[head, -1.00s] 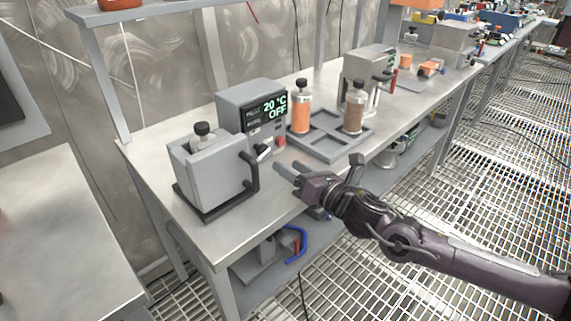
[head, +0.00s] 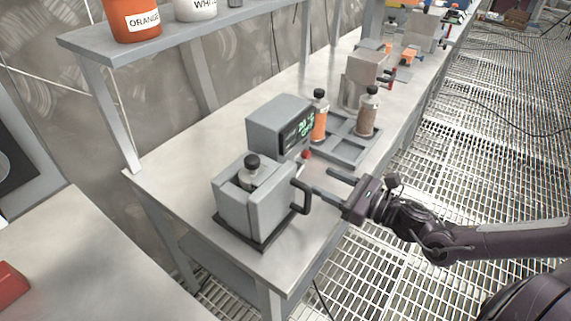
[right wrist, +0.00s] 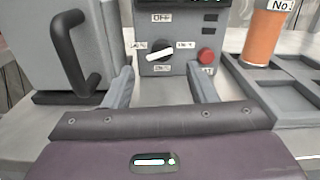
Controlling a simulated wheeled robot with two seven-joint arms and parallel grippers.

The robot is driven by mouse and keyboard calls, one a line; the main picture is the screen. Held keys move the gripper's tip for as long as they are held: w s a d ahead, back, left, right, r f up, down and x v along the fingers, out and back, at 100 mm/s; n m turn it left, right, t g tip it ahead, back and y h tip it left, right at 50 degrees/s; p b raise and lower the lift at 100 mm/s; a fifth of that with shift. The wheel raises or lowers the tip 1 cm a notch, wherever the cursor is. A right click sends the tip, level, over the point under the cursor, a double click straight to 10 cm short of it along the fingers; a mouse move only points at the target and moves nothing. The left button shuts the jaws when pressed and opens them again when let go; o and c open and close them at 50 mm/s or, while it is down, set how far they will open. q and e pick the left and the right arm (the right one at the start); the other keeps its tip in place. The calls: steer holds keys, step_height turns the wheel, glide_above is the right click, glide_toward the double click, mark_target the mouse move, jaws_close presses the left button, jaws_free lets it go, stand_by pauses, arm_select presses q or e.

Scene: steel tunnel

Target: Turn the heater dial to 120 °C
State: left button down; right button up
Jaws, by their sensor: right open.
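The grey heater control box (head: 272,125) stands on the bench with green digits on its dark display, too oblique to read surely. In the right wrist view its front panel (right wrist: 183,72) shows a dial (right wrist: 158,51), a black disc with a white pointer slanting from lower left to upper right. Labels surround it; OFF is above and the others are too small to read surely. My right gripper (head: 322,180) is open and empty, its fingers pointing at the panel. In the wrist view the fingers (right wrist: 160,88) straddle the dial's line, apart from it. My left gripper is not in view.
A grey block with a black handle (head: 300,196) stands close left of the right gripper, a capped bottle in its top. A red button (right wrist: 206,56) sits right of the dial. A tray (head: 350,152) with orange and brown bottles lies beyond. The bench's front edge is near.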

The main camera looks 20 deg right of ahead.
mark_target(299, 169)
steer(key=shift+w, duration=0.4)
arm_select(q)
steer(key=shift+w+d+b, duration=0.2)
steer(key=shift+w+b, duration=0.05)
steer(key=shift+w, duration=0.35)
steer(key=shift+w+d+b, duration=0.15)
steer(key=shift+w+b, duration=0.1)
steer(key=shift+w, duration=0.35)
arm_select(e)
steer(key=shift+x, duration=3.3)
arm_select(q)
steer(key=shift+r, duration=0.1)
arm_select(e)
steer(key=c, duration=1)
steer(key=shift+m, duration=0.3)
